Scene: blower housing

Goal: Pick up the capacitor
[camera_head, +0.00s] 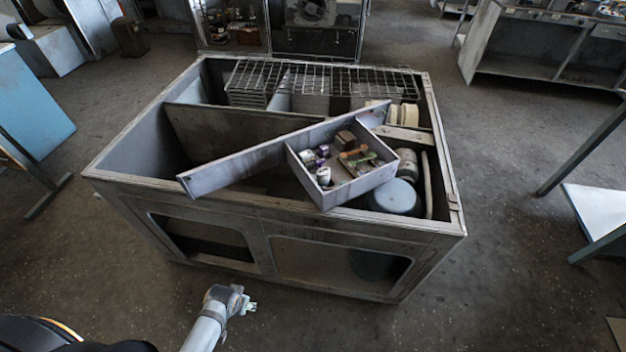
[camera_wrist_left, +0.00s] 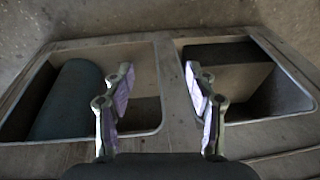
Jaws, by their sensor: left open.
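Small parts lie in a shallow grey tray (camera_head: 374,180) at the right part of the open blower housing. Among them are a white and dark cylinder (camera_head: 323,176) near the tray's left corner and small purple-and-white parts (camera_head: 309,158) beside it. One of these may be the capacitor; they are too small to tell which. My left gripper (camera_head: 242,299) is outside the housing, low in front of its front wall and well apart from the tray. In the left wrist view the left gripper (camera_wrist_left: 158,76) is open and empty, facing the housing's window openings. My right gripper is not in view.
The housing's rim (camera_head: 300,222) stands between my left gripper and the tray. A long grey panel (camera_head: 265,157) lies slanted across the top. Wire racks (camera_head: 320,80) cover the back.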

